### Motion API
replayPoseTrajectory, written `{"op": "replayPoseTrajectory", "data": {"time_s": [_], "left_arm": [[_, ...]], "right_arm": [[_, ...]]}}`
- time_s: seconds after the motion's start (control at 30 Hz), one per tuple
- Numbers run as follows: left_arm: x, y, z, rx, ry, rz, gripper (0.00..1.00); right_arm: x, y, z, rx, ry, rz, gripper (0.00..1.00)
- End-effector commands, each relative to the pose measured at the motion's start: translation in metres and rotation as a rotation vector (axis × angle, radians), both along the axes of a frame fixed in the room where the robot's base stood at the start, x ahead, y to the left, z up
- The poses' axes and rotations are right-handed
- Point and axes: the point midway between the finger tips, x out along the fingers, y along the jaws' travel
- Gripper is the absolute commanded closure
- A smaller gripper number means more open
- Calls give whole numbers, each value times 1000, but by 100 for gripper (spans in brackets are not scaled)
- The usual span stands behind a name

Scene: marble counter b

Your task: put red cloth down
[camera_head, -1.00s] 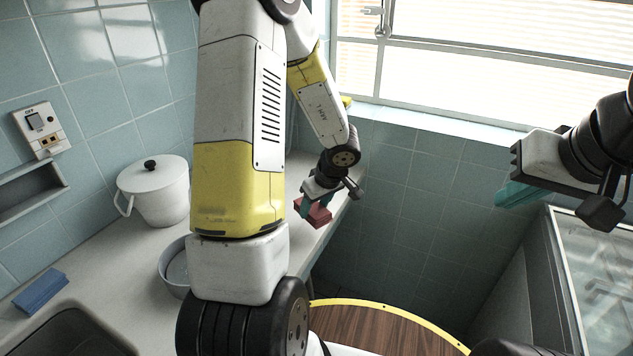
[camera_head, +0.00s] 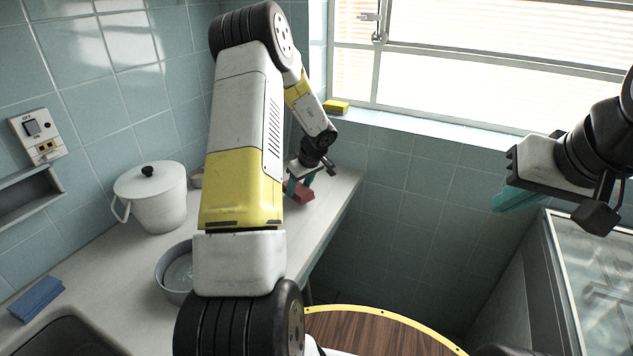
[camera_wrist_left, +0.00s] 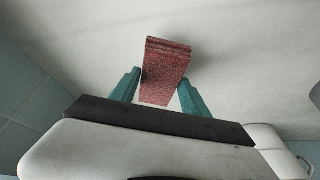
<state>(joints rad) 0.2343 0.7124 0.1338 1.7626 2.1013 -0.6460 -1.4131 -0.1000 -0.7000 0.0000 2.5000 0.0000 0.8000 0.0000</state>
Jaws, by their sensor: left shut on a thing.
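The red cloth (camera_head: 302,194) is a folded, flat block between the teal fingertips of my left gripper (camera_head: 299,186). In the head view it is over the far end of the counter, near its right edge. In the left wrist view the red cloth (camera_wrist_left: 165,70) sits between both teal fingers of the left gripper (camera_wrist_left: 160,95), with the pale counter surface behind it. I cannot tell whether the cloth touches the counter. My right gripper (camera_head: 520,190) is at the right, away from the counter; its teal fingers are partly seen and their gap is unclear.
On the counter (camera_head: 110,270) stand a white lidded pot (camera_head: 155,200) and a grey bowl (camera_head: 178,272), partly behind my left arm. A blue cloth (camera_head: 37,299) lies near the sink (camera_head: 70,340). A yellow sponge (camera_head: 337,106) lies on the windowsill. The counter's far end looks mostly clear.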

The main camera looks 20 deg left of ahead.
Motion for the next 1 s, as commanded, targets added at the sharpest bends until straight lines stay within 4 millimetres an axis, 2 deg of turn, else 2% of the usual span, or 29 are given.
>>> {"op": "replayPoseTrajectory", "data": {"time_s": [0.03, 0.13, 0.5, 0.53, 0.6, 1.0], "left_arm": [[-1, -2, -10, 0, 5, -3, 79], [-1, -2, -23, 0, 2, -2, 79], [-1, -1, -28, 0, 1, -2, 79], [0, -1, -27, 0, 0, -1, 40], [-1, -1, -27, 0, 0, -1, 27], [-1, -2, -22, 0, -1, 0, 24]], "right_arm": [[0, 0, 0, 0, 0, 0, 100], [0, 0, 0, 0, 0, 0, 100], [0, 0, 0, 0, 0, 0, 100], [0, 0, 0, 0, 0, 0, 100], [0, 0, 0, 0, 0, 0, 100], [0, 0, 0, 0, 0, 0, 100]]}}
